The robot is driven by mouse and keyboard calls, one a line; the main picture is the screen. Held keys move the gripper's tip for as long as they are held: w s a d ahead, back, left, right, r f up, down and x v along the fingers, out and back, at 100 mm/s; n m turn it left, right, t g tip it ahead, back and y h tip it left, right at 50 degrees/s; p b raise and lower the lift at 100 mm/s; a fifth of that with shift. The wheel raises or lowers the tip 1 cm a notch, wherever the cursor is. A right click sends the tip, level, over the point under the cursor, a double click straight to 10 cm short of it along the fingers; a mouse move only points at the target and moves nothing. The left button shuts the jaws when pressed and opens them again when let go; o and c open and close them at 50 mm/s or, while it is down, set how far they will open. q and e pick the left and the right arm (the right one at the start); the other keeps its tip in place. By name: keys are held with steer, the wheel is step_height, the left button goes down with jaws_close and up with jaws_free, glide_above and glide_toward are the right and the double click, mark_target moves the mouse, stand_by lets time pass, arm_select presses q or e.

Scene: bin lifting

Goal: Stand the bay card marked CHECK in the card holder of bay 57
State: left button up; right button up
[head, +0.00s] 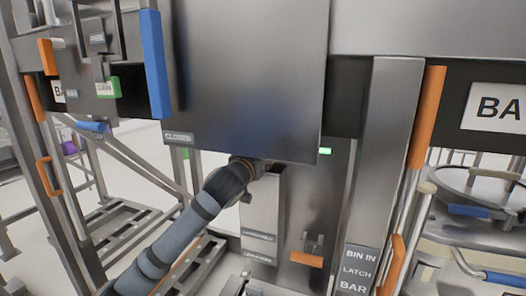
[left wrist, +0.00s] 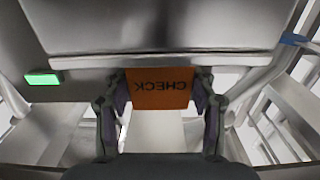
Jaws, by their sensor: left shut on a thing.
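The orange bay card (left wrist: 158,88) marked CHECK is between the fingers of my left gripper (left wrist: 160,100) in the left wrist view. Its lettering is upside down there. The gripper is shut on the card's two side edges. In the head view my left arm reaches up from the bottom, and its fingers and the card are hidden behind the lower edge of the large grey panel (head: 250,70). I cannot make out the card holder of bay 57 in either view. My right gripper is not in view.
A green light (head: 325,151) sits beside the panel's lower edge; one also shows in the left wrist view (left wrist: 42,78). A green CLEAN card (head: 107,87) is at left. A blue bar (head: 155,64) and orange handle (head: 426,117) flank the panel. A BIN IN/LATCH/BAR plate (head: 357,271) is below.

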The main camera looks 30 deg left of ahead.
arm_select(q)
steer(key=o, duration=1.2)
steer(key=shift+r, duration=0.1)
steer(key=shift+s, duration=0.1)
steer(key=b+v, duration=1.1)
steer(key=shift+s+b, duration=0.3)
steer(key=shift+s, duration=0.1)
